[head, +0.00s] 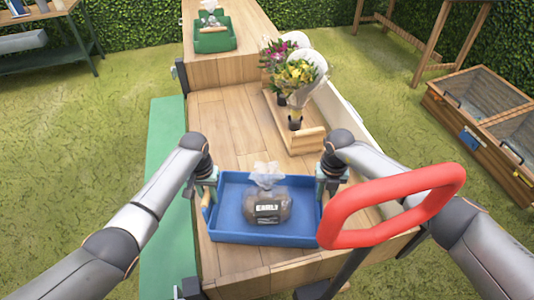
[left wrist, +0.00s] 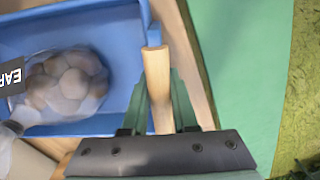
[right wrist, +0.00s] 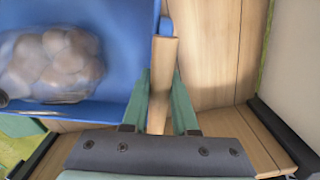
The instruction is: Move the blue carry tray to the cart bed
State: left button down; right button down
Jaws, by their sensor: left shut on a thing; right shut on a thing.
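The blue carry tray (head: 230,228) is at the front of the wooden cart bed (head: 235,125) in the head view. A clear bag of brown round produce with a dark label (head: 266,205) lies in it. My left gripper (head: 206,190) is shut on the tray's left wooden handle, which shows between the fingers in the left wrist view (left wrist: 157,88). My right gripper (head: 331,180) is shut on the right wooden handle, seen in the right wrist view (right wrist: 162,85). The tray looks level. I cannot tell whether its underside touches the bed.
A wooden carrier (head: 300,138) with wrapped bouquets (head: 297,75) stands behind the tray, to the right. A green tray (head: 214,38) sits on the raised wooden surface at the back. A red handle (head: 390,205) rises at front right. Bed boards at the left middle are clear.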

pick_arm(q)
jog(key=shift+a+f, duration=0.15)
jog(key=shift+f, duration=0.2)
pick_arm(e)
jog(key=shift+w+d+f, duration=0.1)
jog(key=shift+f, duration=0.25)
pick_arm(q)
jog(key=c, duration=1.1)
grip_release()
jog(key=shift+f, duration=0.1)
jog(key=shift+c, duration=0.2)
pick_arm(e)
jog(key=c, duration=1.1)
grip_release()
jog(key=shift+c, duration=0.2)
pick_arm(q)
jog(key=o, duration=0.5)
jog(key=shift+c, duration=0.2)
pick_arm(e)
jog(key=o, duration=0.5)
jog(key=shift+c, duration=0.2)
pick_arm(q)
notch_tip(320, 180, up, 12)
jog(key=shift+r, duration=0.1)
pick_arm(e)
jog(key=shift+r, duration=0.1)
notch_tip(320, 180, up, 12)
jog(key=shift+f, duration=0.1)
pick_arm(q)
jog(key=shift+s, duration=0.1)
